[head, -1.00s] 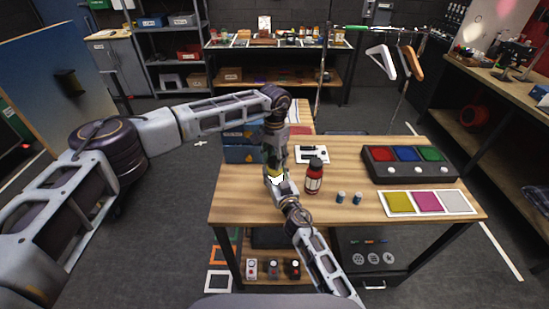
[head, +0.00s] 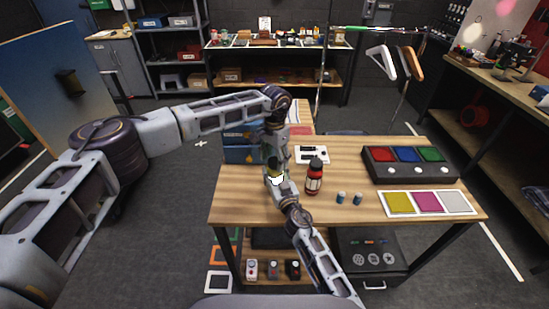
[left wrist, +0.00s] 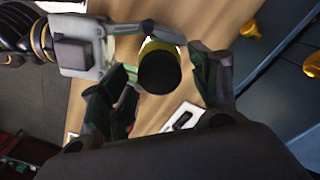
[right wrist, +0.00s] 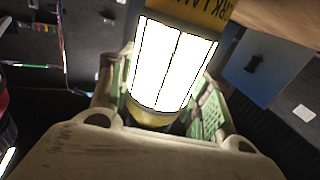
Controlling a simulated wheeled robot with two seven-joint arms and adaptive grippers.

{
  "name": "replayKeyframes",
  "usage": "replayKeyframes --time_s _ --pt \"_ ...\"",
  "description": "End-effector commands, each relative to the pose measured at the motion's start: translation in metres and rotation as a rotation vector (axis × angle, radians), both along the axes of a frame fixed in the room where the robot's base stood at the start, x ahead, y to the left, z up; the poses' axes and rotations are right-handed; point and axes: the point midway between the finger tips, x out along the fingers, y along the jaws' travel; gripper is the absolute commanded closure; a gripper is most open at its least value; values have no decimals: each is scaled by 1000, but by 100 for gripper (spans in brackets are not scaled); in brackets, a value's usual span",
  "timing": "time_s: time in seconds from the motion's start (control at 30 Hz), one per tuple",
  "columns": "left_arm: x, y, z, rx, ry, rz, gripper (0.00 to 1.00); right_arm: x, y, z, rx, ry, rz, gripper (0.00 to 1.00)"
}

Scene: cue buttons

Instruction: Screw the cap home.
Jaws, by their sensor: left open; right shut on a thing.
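A lantern (right wrist: 172,70) with a bright white body, yellow bands and partly visible dark lettering stands in my right gripper (right wrist: 163,100), whose fingers are shut on either side of it. In the head view the lantern (head: 276,179) shows as a small white glow at the table's left part. Its round black cap (left wrist: 160,72) is on the yellow top in the left wrist view; I cannot tell how tightly it sits. My left gripper (left wrist: 167,88) is open, its green-padded fingers on either side of the cap with gaps. My left arm comes down from above the lantern.
A button box (head: 408,165) and a colour-patch card (head: 427,202) lie at right.

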Motion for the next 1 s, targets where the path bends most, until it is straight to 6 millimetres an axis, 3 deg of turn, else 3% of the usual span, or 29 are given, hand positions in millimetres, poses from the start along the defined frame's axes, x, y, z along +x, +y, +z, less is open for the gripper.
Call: replayKeyframes --time_s 0.6,1.0 --pt "0 0 43 0 0 0 38 0 0 0 0 1 -1 100" --pt "-1 0 44 0 1 0 41 0 -1 0 0 0 -1 100"
